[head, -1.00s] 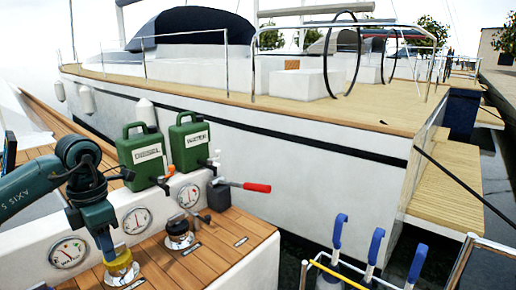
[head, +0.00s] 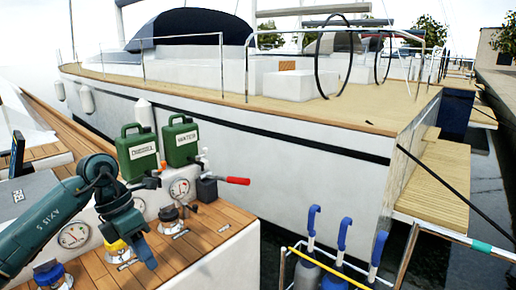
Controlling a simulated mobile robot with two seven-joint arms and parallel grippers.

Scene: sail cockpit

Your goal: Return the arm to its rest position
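My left arm (head: 62,222) comes in from the left, teal and dark grey. Its gripper (head: 146,260) points down over the wooden deck, just right of a yellow-topped filler (head: 115,245). It appears apart from the filler, and no held thing shows. The fingers are seen edge-on, so I cannot tell whether they are open or shut. My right gripper is not in view.
Green diesel (head: 138,152) and water (head: 181,140) cans stand behind the arm. A red-handled lever (head: 236,181), a dark filler (head: 169,217) and a blue-capped filler (head: 48,272) are nearby. Blue-handled pumps (head: 342,235) stand in a rack at right.

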